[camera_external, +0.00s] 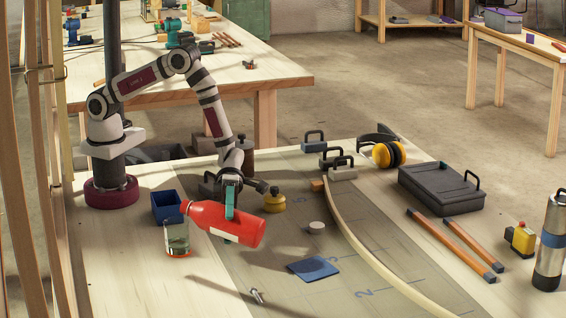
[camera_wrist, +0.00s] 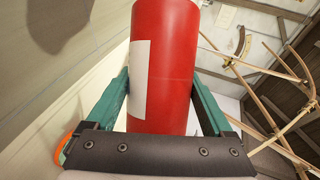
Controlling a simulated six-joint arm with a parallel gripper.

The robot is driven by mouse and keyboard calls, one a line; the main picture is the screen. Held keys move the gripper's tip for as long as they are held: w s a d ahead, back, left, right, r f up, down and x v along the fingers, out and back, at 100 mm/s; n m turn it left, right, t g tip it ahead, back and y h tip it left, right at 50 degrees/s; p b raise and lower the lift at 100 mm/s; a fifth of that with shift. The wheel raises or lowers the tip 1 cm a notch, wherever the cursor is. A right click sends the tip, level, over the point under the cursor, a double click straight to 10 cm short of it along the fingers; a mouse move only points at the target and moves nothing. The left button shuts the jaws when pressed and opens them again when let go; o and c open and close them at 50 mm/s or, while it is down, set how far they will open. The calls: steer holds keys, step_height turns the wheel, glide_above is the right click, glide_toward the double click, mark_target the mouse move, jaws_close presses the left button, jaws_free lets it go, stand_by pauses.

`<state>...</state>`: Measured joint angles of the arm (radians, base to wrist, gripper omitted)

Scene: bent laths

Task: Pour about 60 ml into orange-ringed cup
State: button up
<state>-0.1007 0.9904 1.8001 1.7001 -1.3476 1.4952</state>
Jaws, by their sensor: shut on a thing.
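A red bottle (camera_external: 235,225) with a pale label is held in the air, tipped nearly level, its neck pointing left and a little up. My gripper (camera_external: 230,205) is shut around the bottle's body. In the wrist view the bottle (camera_wrist: 172,60) fills the space between the teal fingers of my gripper (camera_wrist: 163,95). A clear cup with an orange ring (camera_external: 177,240) stands upright on the table, just below and left of the bottle's mouth. I cannot make out a stream, or how much the cup holds. An orange edge shows at the wrist view's left; I cannot tell what it is.
A blue open box (camera_external: 167,206) stands behind the cup. A yellow pot (camera_external: 274,202), a white puck (camera_external: 317,227) and a blue pad (camera_external: 313,268) lie to the right. A bent lath (camera_external: 365,246) curves beyond them. A bolt (camera_external: 257,296) lies in front.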

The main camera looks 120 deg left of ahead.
mark_target(210, 231)
stand_by(0.3)
steer(key=shift+w+f, duration=0.1)
steer(key=shift+f, duration=0.2)
steer(key=shift+f+n+g, duration=0.9)
steer(key=shift+f+n, duration=0.05)
steer(key=shift+n, duration=0.05)
steer(key=shift+s+d+r+n+g, duration=0.1)
steer(key=shift+s+r+n+g, duration=0.7)
steer(key=shift+s+n, duration=0.15)
steer(key=shift+s+r+n+g, duration=0.1)
steer(key=shift+s+n+g, duration=0.2)
steer(key=shift+n+g, duration=1.1)
steer(key=shift+n, duration=0.15)
steer(key=n+g, duration=0.2)
steer(key=shift+s+d+n+h, duration=0.1)
steer(key=shift+s+n+h, duration=0.2)
steer(key=shift+s+n, duration=0.1)
